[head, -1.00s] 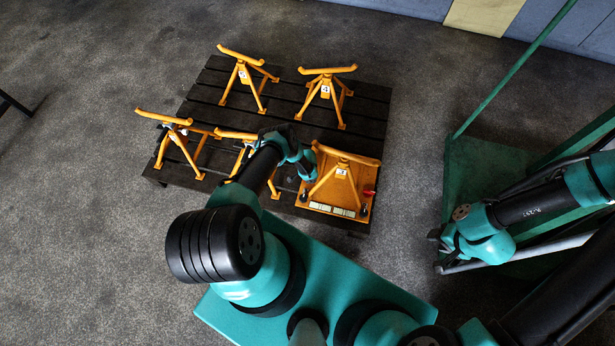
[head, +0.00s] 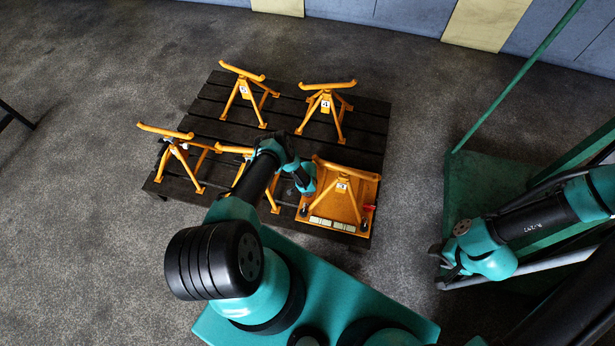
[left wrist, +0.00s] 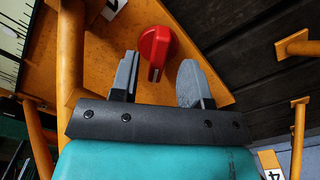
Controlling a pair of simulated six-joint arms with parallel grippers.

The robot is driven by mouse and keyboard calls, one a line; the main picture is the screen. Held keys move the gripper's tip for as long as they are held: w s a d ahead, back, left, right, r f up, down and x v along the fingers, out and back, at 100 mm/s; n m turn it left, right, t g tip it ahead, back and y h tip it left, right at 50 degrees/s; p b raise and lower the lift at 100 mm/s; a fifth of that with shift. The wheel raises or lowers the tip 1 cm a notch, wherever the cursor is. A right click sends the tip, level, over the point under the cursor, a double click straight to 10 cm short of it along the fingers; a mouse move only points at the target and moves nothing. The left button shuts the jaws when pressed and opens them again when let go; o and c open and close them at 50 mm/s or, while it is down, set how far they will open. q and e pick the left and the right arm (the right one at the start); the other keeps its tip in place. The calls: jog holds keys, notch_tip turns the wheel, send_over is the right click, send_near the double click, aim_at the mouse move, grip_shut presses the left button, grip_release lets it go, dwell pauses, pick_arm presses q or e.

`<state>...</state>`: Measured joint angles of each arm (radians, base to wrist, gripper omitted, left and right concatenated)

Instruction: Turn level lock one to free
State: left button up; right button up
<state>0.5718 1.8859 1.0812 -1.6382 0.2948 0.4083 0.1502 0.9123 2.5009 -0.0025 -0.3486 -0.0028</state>
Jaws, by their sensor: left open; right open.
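A red knob (left wrist: 155,45) with a raised grip bar sits on an orange plate (left wrist: 100,55) in the left wrist view. My left gripper (left wrist: 158,64) is open, with one grey finger on either side of the knob's grip bar; contact is not clear. In the head view a red part (head: 369,207) shows at the right edge of the orange base (head: 325,212) that carries the nearest right stand. I cannot tell whether it is the same knob. My left arm hides the left fingertips in the head view. My right gripper (head: 447,262) is open and empty, well right of the pallet.
Several orange stands stand on the dark slatted pallet (head: 285,125), including one labelled 4 (head: 325,101). An orange stand leg (left wrist: 68,45) rises close beside my left gripper. A green frame (head: 470,175) stands at the right.

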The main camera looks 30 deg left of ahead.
pick_arm(q)
notch_tip(320, 180, up, 16)
jog(key=shift+f, duration=0.25)
dwell(0.4)
jog(key=shift+s, duration=0.15)
